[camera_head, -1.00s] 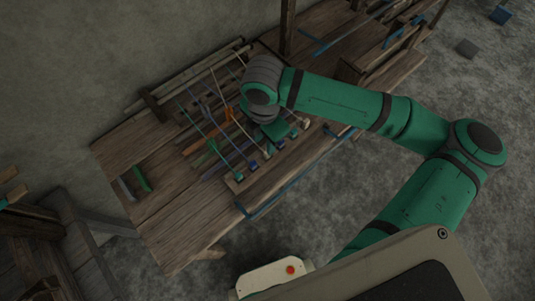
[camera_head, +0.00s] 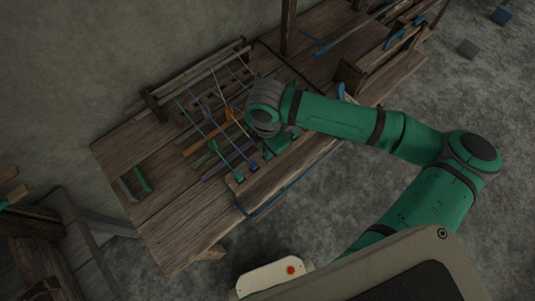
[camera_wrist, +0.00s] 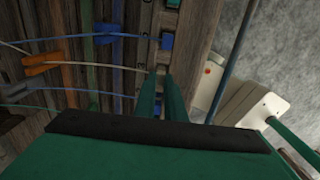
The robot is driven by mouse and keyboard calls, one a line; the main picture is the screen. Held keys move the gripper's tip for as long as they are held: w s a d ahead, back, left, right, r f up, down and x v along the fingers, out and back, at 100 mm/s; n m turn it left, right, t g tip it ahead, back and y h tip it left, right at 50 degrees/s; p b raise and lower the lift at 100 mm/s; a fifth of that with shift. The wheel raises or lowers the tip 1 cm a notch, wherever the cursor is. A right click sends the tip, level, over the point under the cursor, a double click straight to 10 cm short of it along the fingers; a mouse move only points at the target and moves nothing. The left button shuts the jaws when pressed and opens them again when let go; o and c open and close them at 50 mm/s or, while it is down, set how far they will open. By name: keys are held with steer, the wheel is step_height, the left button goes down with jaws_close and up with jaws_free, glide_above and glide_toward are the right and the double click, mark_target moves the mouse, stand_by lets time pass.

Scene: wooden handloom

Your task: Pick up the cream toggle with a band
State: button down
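My gripper (camera_wrist: 161,78) shows in the wrist view as two green fingers with a narrow gap between them. The tips are over the wooden toggle rail, at the end of a cream cord (camera_wrist: 105,66). The cream toggle on that cord is not clearly visible; the fingertips cover that place. In the head view my gripper (camera_head: 275,147) is low over the row of toggles and hides part of it. I cannot see a toggle held between the fingers.
A blue toggle (camera_wrist: 168,41) sits on the rail just beyond the fingertips. Orange pieces (camera_wrist: 47,63) and blue cords cross the loom to the left.

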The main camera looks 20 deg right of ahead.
steer(key=shift+s, duration=0.1)
steer(key=shift+r, duration=0.2)
step_height(320, 180, up, 3)
steer(key=shift+f, duration=0.2)
steer(key=s+d+r, duration=0.6)
steer(key=s+r, duration=0.4)
steer(key=s, duration=0.2)
steer(key=shift+d, duration=0.4)
steer(key=shift+s, duration=0.15)
